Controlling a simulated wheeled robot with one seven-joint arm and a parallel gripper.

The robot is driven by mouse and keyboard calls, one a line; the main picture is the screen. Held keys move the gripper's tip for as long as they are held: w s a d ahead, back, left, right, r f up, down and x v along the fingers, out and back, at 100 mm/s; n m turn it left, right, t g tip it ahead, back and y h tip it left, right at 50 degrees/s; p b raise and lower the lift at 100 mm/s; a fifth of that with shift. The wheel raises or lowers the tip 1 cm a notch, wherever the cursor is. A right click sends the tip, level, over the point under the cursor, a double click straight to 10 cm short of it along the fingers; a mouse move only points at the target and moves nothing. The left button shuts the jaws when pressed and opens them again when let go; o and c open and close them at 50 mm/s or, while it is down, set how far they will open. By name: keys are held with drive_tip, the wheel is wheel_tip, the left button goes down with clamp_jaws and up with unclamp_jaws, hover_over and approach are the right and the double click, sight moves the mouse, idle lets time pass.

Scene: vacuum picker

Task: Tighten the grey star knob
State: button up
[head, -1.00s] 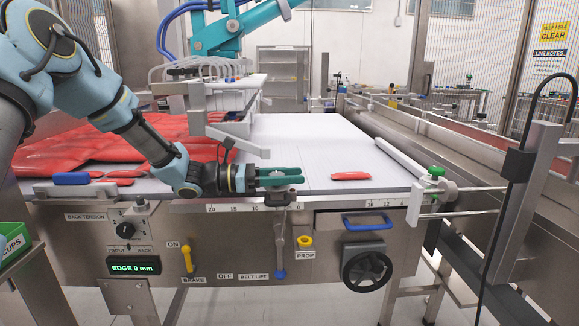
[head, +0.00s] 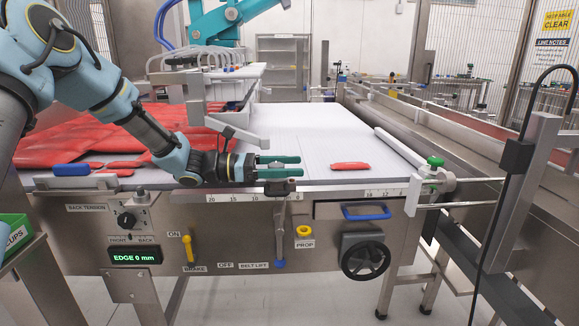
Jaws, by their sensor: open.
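A small grey knob (head: 140,193) stands on top of the bracket above the back tension dial, at the left of the conveyor front. It is too small to tell whether it is star-shaped or how tight it sits. My gripper (head: 301,166) reaches in from the left, low over the front edge of the white belt. Its two green fingers are apart with nothing between them, pointing right. The fingers are well to the right of the grey knob. A dark slider block (head: 278,188) sits on the scale just below the fingers.
A red piece (head: 350,165) lies on the white belt (head: 310,130) right of my fingers. Red packs (head: 75,143) cover the belt's left. A green-topped clamp (head: 433,162) stands right. A black handwheel (head: 366,257) and yellow brake lever (head: 188,250) stick out in front.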

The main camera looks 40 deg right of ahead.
drive_tip(key=b+v, duration=0.1)
drive_tip(key=v, duration=1)
drive_tip(key=a+f+t+y, duration=0.1)
drive_tip(key=a, duration=0.1)
drive_tip(key=s+a+f+m+t+y+p, duration=0.1)
drive_tip(key=a, duration=0.2)
drive_tip(key=a+f+m+t+y+p, duration=0.1)
drive_tip(key=a+y, duration=0.1)
drive_tip(key=a, duration=0.1)
drive_tip(key=shift+s+f, duration=0.2)
drive_tip(key=shift+f, duration=0.05)
drive_tip(key=a+r+m+t+y+p, duration=0.1)
drive_tip(key=a+m+t+y+p, duration=0.4)
drive_tip(key=a, duration=2.9)
drive_tip(key=m+t+y, duration=0.4)
drive_tip(key=t, duration=0.1)
drive_tip(key=shift+w+a+r+y, duration=0.25)
drive_tip(key=shift+r+y, duration=0.05)
drive_tip(key=shift+r, duration=0.05)
drive_tip(key=shift+c, duration=0.2)
